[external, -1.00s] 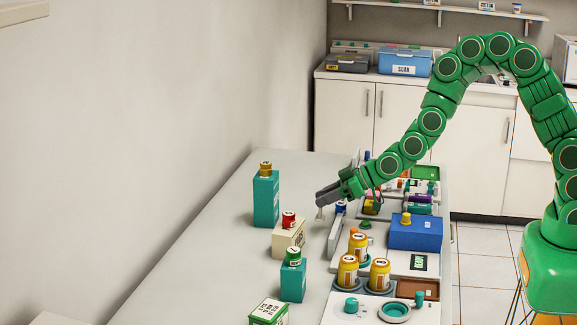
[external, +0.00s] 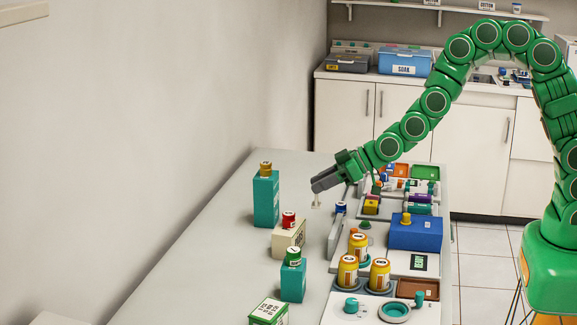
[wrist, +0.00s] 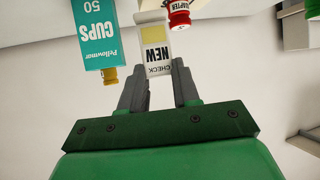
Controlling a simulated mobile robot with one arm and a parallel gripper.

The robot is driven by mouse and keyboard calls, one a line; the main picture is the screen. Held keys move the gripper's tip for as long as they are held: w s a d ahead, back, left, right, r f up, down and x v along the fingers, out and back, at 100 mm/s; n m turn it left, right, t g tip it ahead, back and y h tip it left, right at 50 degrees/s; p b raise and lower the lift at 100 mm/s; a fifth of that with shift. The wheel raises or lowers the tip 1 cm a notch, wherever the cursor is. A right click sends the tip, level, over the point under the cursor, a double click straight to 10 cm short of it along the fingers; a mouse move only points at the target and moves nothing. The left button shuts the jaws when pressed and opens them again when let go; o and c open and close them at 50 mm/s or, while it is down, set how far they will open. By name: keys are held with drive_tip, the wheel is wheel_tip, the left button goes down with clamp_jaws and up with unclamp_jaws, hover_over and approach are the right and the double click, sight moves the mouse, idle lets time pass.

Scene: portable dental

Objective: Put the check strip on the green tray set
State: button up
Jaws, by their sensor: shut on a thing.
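The check strip (wrist: 156,42) is a white strip with a yellowish patch and the words "NEW" and "CHECK". My gripper (wrist: 158,85) is shut on its near end in the wrist view. In the external view my gripper (external: 318,187) hangs over the bench's left part with the strip (external: 316,202) pointing down below it, clear of the bench top. A green tray (external: 426,172) lies at the far right end of the bench beside an orange one. It is well to the right of my gripper and beyond it.
A teal CUPS box (external: 266,200) stands to the left of my gripper. A cream box with a red cap (external: 288,238) and a smaller teal box (external: 292,280) stand nearer. A blue box (external: 415,233) and yellow jars (external: 348,273) crowd the right side.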

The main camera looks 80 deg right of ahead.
drive_tip(key=s+a+r+n+y, duration=0.1)
drive_tip(key=s+a+r, duration=0.2)
drive_tip(key=a, duration=0.8)
drive_tip(key=s+a+r+n+g+y, duration=0.15)
drive_tip(key=s+a, duration=0.25)
drive_tip(key=a, duration=0.6)
drive_tip(key=s+a+r+n+y, duration=0.1)
drive_tip(key=s+a+r, duration=0.2)
drive_tip(key=a, duration=0.8)
hover_over(275, 307)
wheel_tip(275, 307, down, 9)
drive_tip(key=shift+s, duration=0.25)
drive_tip(key=shift+w+a+f+m+h, duration=0.1)
drive_tip(key=shift+w+f+m+h, duration=0.1)
drive_tip(key=shift+f+m+h, duration=0.1)
drive_tip(key=shift+f, duration=1.55)
